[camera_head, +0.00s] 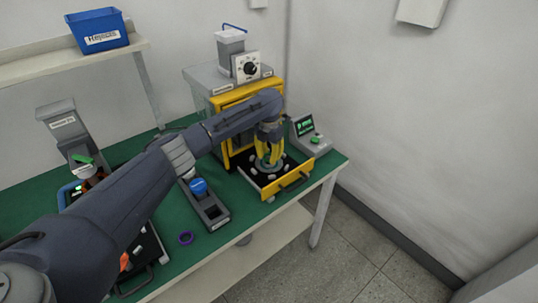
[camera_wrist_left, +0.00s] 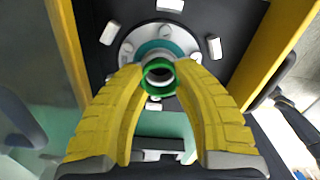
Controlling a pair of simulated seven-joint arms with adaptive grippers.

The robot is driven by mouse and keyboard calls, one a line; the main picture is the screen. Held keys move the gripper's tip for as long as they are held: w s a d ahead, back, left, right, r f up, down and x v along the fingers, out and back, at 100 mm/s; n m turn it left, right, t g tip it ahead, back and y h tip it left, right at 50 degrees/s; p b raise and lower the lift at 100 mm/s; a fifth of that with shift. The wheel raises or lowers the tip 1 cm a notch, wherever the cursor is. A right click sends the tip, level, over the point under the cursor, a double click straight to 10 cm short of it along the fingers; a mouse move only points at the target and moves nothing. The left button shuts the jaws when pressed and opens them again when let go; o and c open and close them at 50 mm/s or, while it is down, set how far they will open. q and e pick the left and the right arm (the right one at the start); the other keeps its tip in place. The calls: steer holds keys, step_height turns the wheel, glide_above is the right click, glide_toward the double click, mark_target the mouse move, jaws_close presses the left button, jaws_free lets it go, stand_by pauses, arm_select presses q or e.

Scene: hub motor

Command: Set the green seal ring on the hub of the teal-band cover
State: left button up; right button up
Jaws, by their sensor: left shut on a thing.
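The cover with the teal band (camera_wrist_left: 160,47) is a round grey disc lying in the black-floored yellow drawer (camera_head: 292,183); it shows in the head view (camera_head: 277,167) under my gripper. My left gripper (camera_head: 268,161) points down over it. In the left wrist view, the yellow fingers (camera_wrist_left: 161,76) are shut on the green seal ring (camera_wrist_left: 152,91). The ring is at the cover's middle, with the grey hub (camera_wrist_left: 158,73) showing through its opening. I cannot tell whether the ring touches the hub's seat or is slightly above it. My right gripper is in neither view.
The drawer's yellow walls (camera_wrist_left: 69,50) stand close on both sides of the fingers, and several small pale blocks (camera_wrist_left: 214,46) surround the cover. A green-screened console (camera_head: 306,130) is to the right. A blue-topped holder (camera_head: 198,187) and a purple ring (camera_head: 186,238) are to the left.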

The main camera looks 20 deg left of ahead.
arm_select(q)
steer(key=shift+f, duration=0.4)
stand_by(0.3)
steer(key=o, duration=0.9)
steer(key=shift+c, duration=0.2)
step_height(320, 180, up, 12)
